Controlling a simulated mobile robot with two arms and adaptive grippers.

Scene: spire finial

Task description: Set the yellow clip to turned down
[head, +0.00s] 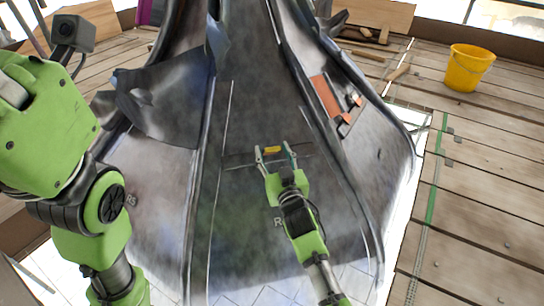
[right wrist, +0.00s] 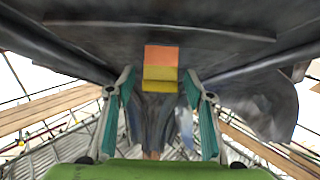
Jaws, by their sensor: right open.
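The small yellow clip (head: 272,149) sits on a dark grey metal panel (head: 250,105) of the spire, at a horizontal seam. My right gripper (head: 273,157) is open at the clip, one finger on each side of it. In the right wrist view the clip (right wrist: 160,79) shows as a yellow block with an orange part (right wrist: 162,55) above it. It is centred between the two teal-padded fingers (right wrist: 159,95), with a gap on both sides. I cannot tell how far the fingertips reach past it. My left arm is at the left; its gripper is not seen.
Raised ribs (head: 209,140) run down both sides of the panel. A bent metal flap (head: 165,95) sticks out at the left. An opening with an orange-brown patch (head: 325,98) is at the right. A yellow bucket (head: 468,68) stands on the plank deck (head: 490,180).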

